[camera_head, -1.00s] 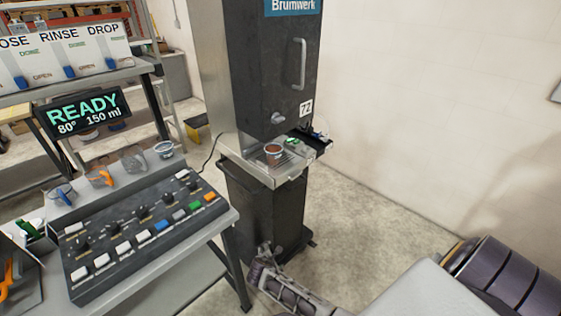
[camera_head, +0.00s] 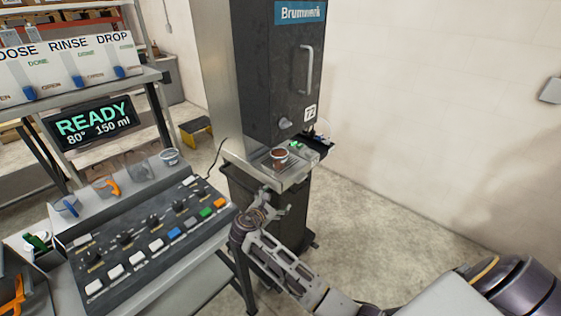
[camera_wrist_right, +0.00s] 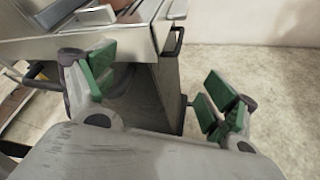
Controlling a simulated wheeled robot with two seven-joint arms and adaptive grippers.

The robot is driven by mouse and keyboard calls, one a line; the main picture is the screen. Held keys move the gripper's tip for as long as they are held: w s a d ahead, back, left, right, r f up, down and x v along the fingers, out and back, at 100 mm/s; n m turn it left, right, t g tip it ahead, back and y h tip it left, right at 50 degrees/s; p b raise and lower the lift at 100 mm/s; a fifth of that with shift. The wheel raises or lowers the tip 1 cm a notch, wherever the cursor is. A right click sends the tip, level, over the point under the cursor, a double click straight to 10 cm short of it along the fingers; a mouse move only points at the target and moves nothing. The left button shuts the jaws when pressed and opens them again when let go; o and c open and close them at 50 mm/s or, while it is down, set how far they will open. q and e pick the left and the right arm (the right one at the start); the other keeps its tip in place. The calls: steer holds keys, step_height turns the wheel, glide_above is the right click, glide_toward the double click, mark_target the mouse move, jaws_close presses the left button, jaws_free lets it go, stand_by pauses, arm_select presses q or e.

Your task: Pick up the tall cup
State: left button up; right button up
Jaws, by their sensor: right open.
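A cup with brown contents (camera_head: 279,157) stands upright on the tray of the Brumwerk dispenser in the head view. Several other cups stand in a row behind the button panel, among them a clear cup (camera_head: 138,172) and a small whitish cup (camera_head: 169,159). I cannot tell for certain which is the tall one. My right gripper (camera_head: 268,195) is just below and in front of the dispenser tray, apart from the cup. In the right wrist view its green-padded fingers (camera_wrist_right: 155,88) are spread and empty, with the tray edge above. My left gripper is not in view.
The dispenser (camera_head: 278,75) stands over its metal tray (camera_head: 295,180) on a dark pedestal. The button panel (camera_head: 150,245) is on a table at left, with a READY display (camera_head: 93,122) behind it. Open floor lies to the right.

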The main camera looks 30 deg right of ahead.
steer(key=w+r+n+t+h, duration=0.2)
steer(key=w+r+n, duration=0.3)
steer(key=r, duration=0.4)
steer(key=shift+w+a+r+t+h, duration=0.3)
steer(key=shift+w+a+h, duration=0.1)
steer(key=shift+w+h, duration=0.4)
